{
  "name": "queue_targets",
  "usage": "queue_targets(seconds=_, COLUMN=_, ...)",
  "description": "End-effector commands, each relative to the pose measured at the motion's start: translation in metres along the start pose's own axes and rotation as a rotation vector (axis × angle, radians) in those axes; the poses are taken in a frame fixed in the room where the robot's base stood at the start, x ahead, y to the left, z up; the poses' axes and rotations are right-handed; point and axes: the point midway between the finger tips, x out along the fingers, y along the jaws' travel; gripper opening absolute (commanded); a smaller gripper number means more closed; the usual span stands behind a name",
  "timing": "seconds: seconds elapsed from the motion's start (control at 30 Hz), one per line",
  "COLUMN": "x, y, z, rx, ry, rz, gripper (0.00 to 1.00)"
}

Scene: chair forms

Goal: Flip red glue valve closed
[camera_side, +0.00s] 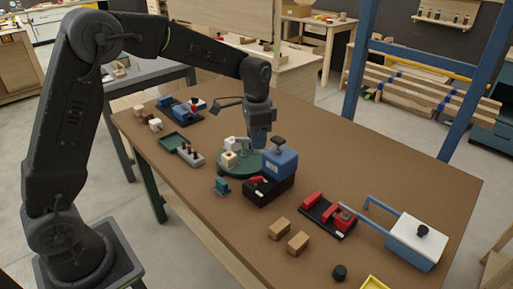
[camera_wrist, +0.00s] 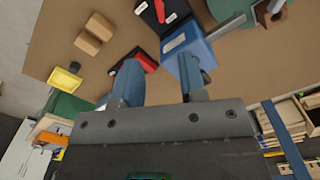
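The red glue valve lever (camera_side: 257,180) is on a black base (camera_side: 264,192) in front of a blue box (camera_side: 282,162) topped by a black knob. In the wrist view the red lever (camera_wrist: 160,10) shows at the top edge between white labels, with the blue box (camera_wrist: 186,42) below it. My gripper (camera_side: 259,143) is low, just behind and left of the blue box in the side view. The box partly hides the fingertips in the side view.
A red clamp-like fixture (camera_side: 331,214) and a blue-framed white-topped box (camera_side: 416,240) are at right. Wooden blocks (camera_side: 288,235), a black knob (camera_side: 339,272) and a yellow tray (camera_side: 374,283) lie in front. A green round plate (camera_side: 230,169) with blocks is left of the blue box.

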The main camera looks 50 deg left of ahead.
Motion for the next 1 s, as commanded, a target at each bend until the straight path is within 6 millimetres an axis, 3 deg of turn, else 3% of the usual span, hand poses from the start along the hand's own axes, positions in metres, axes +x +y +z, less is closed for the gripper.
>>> queue_targets(seconds=0.57, x=0.001, y=0.0, z=0.009, rx=0.001, ry=-0.001, rz=0.001, gripper=0.38)
queue_targets(seconds=0.77, x=0.027, y=0.001, z=0.009, rx=0.001, ry=-0.005, rz=0.003, gripper=0.38)
queue_targets(seconds=1.0, x=0.077, y=0.001, z=0.01, rx=0.001, ry=-0.005, rz=0.003, gripper=0.38)
